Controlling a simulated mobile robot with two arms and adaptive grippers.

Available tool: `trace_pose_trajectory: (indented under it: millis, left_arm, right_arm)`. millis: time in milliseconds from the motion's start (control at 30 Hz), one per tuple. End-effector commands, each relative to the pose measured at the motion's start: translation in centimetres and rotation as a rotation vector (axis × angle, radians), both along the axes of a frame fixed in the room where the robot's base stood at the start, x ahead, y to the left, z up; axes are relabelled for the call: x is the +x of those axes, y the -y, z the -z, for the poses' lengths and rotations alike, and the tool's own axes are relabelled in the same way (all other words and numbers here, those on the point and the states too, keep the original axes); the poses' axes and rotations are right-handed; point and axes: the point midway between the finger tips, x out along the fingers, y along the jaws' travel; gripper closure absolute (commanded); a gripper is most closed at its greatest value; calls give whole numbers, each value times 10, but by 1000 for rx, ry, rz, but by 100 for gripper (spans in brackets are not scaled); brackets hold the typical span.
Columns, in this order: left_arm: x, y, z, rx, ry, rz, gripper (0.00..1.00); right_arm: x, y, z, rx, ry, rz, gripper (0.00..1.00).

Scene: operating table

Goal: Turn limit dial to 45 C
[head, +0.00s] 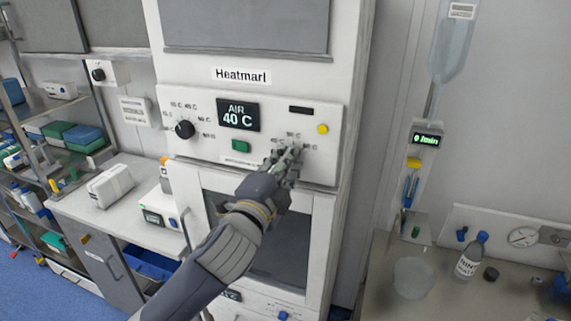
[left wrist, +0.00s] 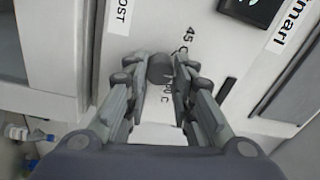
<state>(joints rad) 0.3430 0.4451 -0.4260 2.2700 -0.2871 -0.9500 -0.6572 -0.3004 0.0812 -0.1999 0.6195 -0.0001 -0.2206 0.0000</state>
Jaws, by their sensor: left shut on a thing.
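The heating cabinet (head: 170,105), labelled "Heatmarl", has a white control panel with two dials. My left gripper (head: 288,156) reaches the right-hand dial, the limit dial, and hides most of it in the head view. In the left wrist view my left gripper (left wrist: 160,82) is shut on the limit dial (left wrist: 160,67), a dark round knob between its fingers. A "45 C" mark (left wrist: 188,37) is printed beside the knob. Another mark is partly hidden by the fingers. I cannot tell where the dial points. My right gripper is not in view.
The display (head: 238,115) reads "AIR 40 C". The left black dial (head: 185,129), a green button (head: 241,146) and a yellow button (head: 322,129) are on the same panel. A counter (head: 80,208) stands left; a bench with a bottle (head: 471,256) stands right.

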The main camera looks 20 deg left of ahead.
Motion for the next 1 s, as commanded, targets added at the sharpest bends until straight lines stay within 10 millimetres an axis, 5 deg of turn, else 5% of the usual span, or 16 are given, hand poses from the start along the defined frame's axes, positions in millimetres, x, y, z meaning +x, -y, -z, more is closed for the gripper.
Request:
trace_pose_trajectory:
  millis: [1000]
  left_arm:
    - [0,0,-6,-901,-19,2,100]
  right_arm:
    - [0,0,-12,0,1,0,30]
